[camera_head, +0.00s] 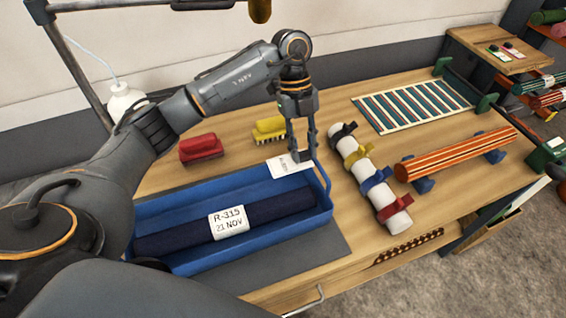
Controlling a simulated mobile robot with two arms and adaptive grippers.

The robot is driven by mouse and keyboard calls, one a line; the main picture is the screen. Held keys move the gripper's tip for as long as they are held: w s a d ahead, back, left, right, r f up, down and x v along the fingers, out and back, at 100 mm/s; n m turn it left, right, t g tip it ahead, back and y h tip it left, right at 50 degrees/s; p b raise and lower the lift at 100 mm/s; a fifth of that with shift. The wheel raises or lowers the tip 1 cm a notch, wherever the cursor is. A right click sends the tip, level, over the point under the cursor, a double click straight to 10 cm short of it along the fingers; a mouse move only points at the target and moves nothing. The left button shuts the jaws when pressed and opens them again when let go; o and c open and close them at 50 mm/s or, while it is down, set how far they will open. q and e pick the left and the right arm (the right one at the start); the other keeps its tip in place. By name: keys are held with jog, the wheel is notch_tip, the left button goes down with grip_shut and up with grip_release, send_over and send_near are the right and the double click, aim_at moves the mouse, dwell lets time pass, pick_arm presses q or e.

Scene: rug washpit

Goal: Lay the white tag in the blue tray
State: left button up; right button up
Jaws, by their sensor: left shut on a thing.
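The white tag (287,167) has dark printing on it, partly covered by my fingers. My left gripper (301,155) is shut on the tag and holds it at the far right end of the blue tray (160,206). I cannot tell whether the tag touches the tray. In the tray lies a dark navy roll (270,207) with a white label (229,222) reading R-315, 21 NOV. My right gripper does not show.
A red brush (201,148) and a yellow brush (269,129) stand behind the tray. A white roll with coloured clamps (397,222) lies right of it.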

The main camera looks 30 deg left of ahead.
aim_at(287, 158)
pick_arm(q)
jog(key=a+f, duration=0.1)
jog(key=s+f+p, duration=0.1)
jog(key=f, duration=0.1)
jog(key=s+a+f, duration=0.1)
jog(key=shift+s+a+f, duration=0.15)
jog(key=shift+a+f, duration=0.2)
jog(key=f, duration=0.1)
jog(key=f+p, duration=0.2)
jog(key=shift+s+a, duration=0.2)
jog(key=shift+s, duration=0.05)
jog(key=shift+w+f, duration=0.1)
jog(key=shift+f, duration=0.25)
jog(key=o, duration=0.8)
jog(key=b+v, duration=0.2)
jog(key=v, duration=0.5)
jog(key=shift+r, duration=0.25)
